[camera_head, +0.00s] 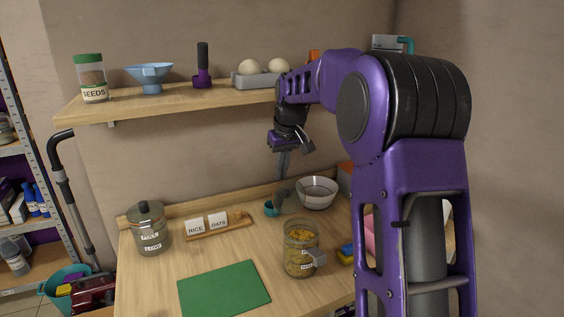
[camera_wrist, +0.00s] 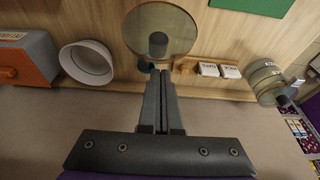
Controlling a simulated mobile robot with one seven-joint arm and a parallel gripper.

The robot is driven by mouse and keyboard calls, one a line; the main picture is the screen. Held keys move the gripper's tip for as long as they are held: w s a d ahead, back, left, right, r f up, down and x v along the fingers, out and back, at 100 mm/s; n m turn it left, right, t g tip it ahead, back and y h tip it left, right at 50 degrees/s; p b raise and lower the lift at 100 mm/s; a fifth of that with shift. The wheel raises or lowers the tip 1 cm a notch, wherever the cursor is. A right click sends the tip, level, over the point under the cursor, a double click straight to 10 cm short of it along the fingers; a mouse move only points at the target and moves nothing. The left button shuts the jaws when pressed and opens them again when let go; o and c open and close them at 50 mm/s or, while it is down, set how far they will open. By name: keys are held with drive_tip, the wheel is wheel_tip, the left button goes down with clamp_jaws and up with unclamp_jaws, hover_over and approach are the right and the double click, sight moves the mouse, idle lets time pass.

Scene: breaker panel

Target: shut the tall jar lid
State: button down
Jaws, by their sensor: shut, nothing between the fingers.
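A glass jar with yellow contents (camera_head: 300,258) stands on the counter, a pale tag or clasp on its side. The frames do not clearly show how its lid sits. In the wrist view a round translucent disc with a tan rim (camera_wrist: 160,28) lies ahead of my fingertips; I cannot tell whether it is this jar's lid or mouth. Another glass jar (camera_head: 151,235), with a dark knobbed lid on top, stands at the left; it also shows in the wrist view (camera_wrist: 266,82). My gripper (camera_head: 280,192) is shut and empty, pointing down behind the yellow-filled jar; its fingers (camera_wrist: 161,78) touch each other.
A bowl (camera_head: 317,192) and small teal cup (camera_head: 271,209) stand near the wall. A wooden rack (camera_head: 222,232) with RICE and OATS cards is left of them. A green mat (camera_head: 224,290) lies in front. A shelf (camera_head: 180,99) with several items is above.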

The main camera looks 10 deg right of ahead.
drive_tip(key=shift+x, duration=2.05)
drive_tip(key=shift+f+b, duration=0.1)
drive_tip(key=shift+b, duration=0.5)
drive_tip(key=shift+s+r+t+b, duration=0.2)
drive_tip(key=shift+r+t+b, duration=0.05)
drive_tip(key=shift+t+b, duration=0.4)
drive_tip(key=shift+s+d+r+t+y+b, duration=0.1)
drive_tip(key=shift+s+r+t+y+b, duration=0.15)
drive_tip(key=shift+t+b, duration=0.6)
